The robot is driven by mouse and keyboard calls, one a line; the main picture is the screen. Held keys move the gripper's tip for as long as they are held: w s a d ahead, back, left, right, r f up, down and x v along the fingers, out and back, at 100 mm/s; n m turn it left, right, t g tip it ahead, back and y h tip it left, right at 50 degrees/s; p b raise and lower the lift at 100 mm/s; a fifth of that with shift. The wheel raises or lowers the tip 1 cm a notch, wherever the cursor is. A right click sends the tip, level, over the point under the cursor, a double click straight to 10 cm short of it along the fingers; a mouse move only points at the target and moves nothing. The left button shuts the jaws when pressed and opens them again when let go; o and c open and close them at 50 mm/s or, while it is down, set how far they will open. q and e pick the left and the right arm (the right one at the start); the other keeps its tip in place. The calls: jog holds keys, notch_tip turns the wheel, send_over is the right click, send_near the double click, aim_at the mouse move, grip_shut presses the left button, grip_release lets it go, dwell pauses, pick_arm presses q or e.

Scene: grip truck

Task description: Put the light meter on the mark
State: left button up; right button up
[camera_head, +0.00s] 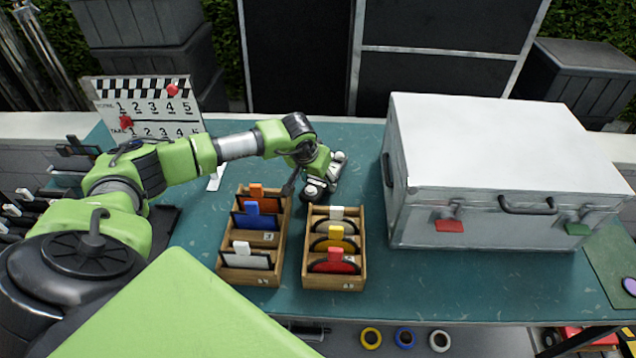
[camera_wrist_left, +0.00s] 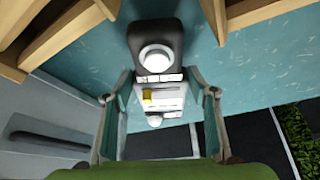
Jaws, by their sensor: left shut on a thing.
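The light meter (camera_wrist_left: 160,92) is a grey device with a white dome, a light face and a small yellow button. In the left wrist view it sits between my two fingers. In the head view, part of it (camera_head: 318,187) shows just behind the wooden racks, partly hidden by the gripper. My left gripper (camera_head: 314,178) is shut on it; I cannot tell whether it touches the table. A short white strip (camera_head: 216,179) lies on the table below the clapperboard; I cannot tell whether it is the mark. My right gripper is not in view.
Two wooden racks hold coloured cards (camera_head: 262,280) and round discs (camera_head: 335,284) in front of the gripper. A large white case (camera_head: 500,160) stands to the right. A clapperboard (camera_head: 145,108) stands at the back left. The teal table (camera_head: 450,285) is clear before the case.

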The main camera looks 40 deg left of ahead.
pick_arm(q)
jog(key=shift+f, duration=1.05)
jog(key=o, duration=0.9)
jog(key=shift+f, duration=0.2)
jog(key=o, duration=0.4)
jog(key=shift+r, duration=0.1)
jog(key=shift+o, duration=0.2)
